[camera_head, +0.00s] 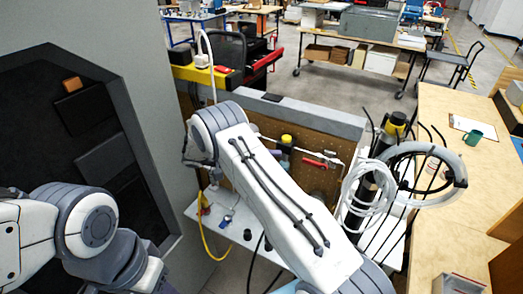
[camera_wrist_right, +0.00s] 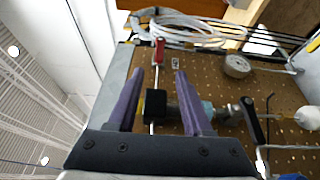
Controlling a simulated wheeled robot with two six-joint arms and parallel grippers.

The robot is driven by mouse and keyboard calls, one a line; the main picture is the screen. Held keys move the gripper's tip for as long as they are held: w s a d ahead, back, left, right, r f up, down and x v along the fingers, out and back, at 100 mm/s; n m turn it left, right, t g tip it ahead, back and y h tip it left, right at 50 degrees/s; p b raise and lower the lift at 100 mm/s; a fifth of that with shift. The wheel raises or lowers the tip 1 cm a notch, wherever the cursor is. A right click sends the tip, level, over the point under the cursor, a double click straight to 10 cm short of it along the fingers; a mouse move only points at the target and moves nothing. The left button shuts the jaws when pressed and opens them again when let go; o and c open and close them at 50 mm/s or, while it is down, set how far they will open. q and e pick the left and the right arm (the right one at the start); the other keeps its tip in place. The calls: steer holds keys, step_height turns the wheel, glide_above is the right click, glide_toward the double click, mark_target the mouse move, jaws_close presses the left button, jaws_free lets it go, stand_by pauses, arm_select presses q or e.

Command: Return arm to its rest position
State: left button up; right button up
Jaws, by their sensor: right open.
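My right arm (camera_head: 275,190) reaches from the lower right up across the middle of the head view, with its wrist bent down at the upper left end. My right gripper (camera_head: 196,163) is partly hidden there beside the pegboard. In the right wrist view its two purple fingers (camera_wrist_right: 159,75) are apart, with nothing visibly held. Tools on the pegboard show behind and between them. My left arm (camera_head: 75,235) is folded at the lower left, and its gripper is not in view.
A perforated pegboard (camera_head: 325,142) with a red-handled tool (camera_head: 318,162) stands close behind my right arm. Coiled white tubing (camera_head: 465,180) hangs on a rack to the right. A wooden bench (camera_head: 450,230) is further right. A grey wall panel (camera_head: 150,90) is at left.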

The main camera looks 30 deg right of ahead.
steer(key=s+a+f+n+t+y+b, duration=0.2)
steer(key=s+a+n+t+y+b, duration=0.2)
steer(key=s+a+n+y, duration=0.3)
steer(key=s+a+f+n+t+y+b, duration=0.1)
steer(key=s+a+n+t+y+b, duration=0.4)
steer(key=s+a, duration=1.2)
steer(key=s+n+t+y, duration=0.1)
steer(key=n+y, duration=0.1)
steer(key=y, duration=0.2)
steer(key=shift+s+f, duration=0.2)
steer(key=shift+f, duration=0.2)
